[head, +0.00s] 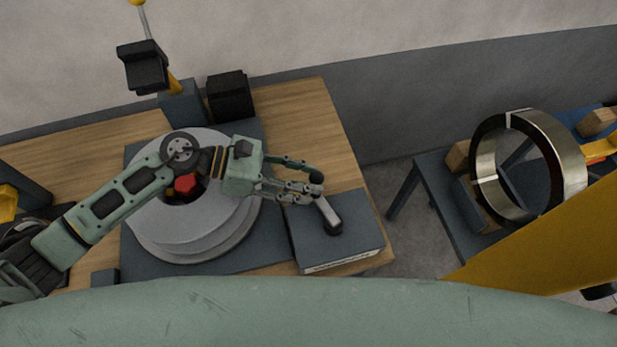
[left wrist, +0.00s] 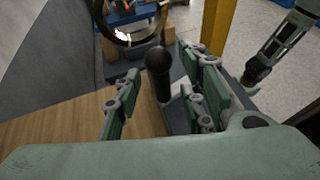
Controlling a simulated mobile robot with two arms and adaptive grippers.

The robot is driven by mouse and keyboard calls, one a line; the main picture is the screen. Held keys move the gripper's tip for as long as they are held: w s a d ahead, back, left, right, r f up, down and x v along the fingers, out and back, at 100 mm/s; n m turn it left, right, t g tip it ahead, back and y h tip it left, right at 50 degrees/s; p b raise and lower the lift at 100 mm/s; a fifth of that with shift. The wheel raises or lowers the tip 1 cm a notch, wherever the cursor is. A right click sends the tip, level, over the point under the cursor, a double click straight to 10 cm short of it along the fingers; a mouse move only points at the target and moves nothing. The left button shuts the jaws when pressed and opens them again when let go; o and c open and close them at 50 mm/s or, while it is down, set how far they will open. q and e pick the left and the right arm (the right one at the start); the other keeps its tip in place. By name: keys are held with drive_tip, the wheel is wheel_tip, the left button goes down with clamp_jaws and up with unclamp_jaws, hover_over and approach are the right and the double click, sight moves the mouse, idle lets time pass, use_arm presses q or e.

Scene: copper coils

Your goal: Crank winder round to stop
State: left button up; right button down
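The winder (head: 190,215) is a big pale grey flanged drum with a red hub, on a dark blue base on the wooden bench. To its right is a dark blue box (head: 350,250) with a silver crank arm (head: 329,214). In the left wrist view the black crank handle (left wrist: 160,78) stands between the spread fingers of the left gripper (left wrist: 160,108), with visible gaps on both sides. Part of my right arm shows at the top right there, with its gripper end (left wrist: 252,78) too small to read.
A large metal ring coil (head: 563,170) stands on a dark blue stand to the right, across a floor gap. A black block (head: 231,95) and a post with a dark head (head: 143,67) are at the bench's back. A yellow beam (head: 540,245) crosses the lower right.

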use_arm(q)
drive_tip(key=v, duration=1)
drive_tip(key=shift+a, duration=0.4)
drive_tip(key=shift+r, duration=0.1)
